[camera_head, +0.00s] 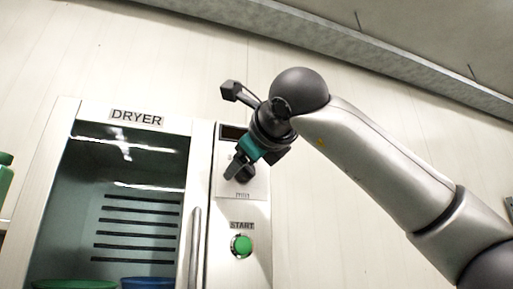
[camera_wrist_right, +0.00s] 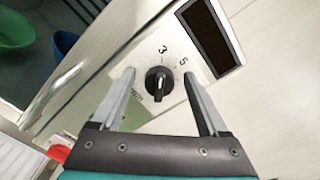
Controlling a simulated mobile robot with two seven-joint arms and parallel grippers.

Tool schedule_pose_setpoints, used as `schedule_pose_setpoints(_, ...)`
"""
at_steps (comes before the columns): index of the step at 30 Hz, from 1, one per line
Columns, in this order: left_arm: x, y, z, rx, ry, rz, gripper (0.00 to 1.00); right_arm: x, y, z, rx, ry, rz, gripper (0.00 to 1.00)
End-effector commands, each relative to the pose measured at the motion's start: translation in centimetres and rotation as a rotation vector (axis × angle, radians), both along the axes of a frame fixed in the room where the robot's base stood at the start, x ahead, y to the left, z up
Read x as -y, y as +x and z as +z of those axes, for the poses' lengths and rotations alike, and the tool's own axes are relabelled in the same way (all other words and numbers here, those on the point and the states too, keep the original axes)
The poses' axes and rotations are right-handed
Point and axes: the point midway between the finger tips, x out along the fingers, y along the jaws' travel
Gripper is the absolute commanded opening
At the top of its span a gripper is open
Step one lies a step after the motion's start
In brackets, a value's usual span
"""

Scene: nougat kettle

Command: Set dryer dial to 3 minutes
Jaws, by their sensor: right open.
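The dryer (camera_head: 92,118) stands against the wall in the head view, with a control panel (camera_head: 225,205) on its right side. In the right wrist view the black dial (camera_wrist_right: 158,84) sits on a pale plate marked 3 and 5. My right gripper (camera_wrist_right: 158,73) is open, with one finger on each side of the dial; contact cannot be told. In the head view my right gripper (camera_head: 238,172) is at the panel and largely hides the dial. My left gripper is out of view.
A dark display (camera_wrist_right: 210,38) is close to the dial. A green START button (camera_head: 241,245) lies below it. The dryer's glass door (camera_head: 90,175) has a vertical handle (camera_head: 195,245); green (camera_head: 75,284) and blue (camera_head: 147,283) containers show behind it. The wall right of the panel is clear.

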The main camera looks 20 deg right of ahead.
Motion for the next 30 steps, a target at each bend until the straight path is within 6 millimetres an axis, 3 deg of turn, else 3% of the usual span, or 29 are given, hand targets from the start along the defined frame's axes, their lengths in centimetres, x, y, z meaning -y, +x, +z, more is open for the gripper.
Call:
schedule_pose_setpoints(9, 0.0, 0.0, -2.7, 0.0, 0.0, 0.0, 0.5, 0.2, -6.8, -0.2, 0.007, 0.0, 0.002, 0.77)
schedule_pose_setpoints(18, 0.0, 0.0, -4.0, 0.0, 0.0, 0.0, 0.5, 0.5, -12.8, -0.1, 0.004, 0.0, 0.001, 0.77)
schedule_pose_setpoints(24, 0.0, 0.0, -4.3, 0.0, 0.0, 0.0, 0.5, 0.5, -14.4, 0.0, 0.001, 0.0, 0.0, 0.77)
schedule_pose_setpoints(30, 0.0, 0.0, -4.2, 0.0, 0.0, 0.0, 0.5, 0.5, -14.6, 0.0, 0.0, 0.0, 0.0, 0.77)
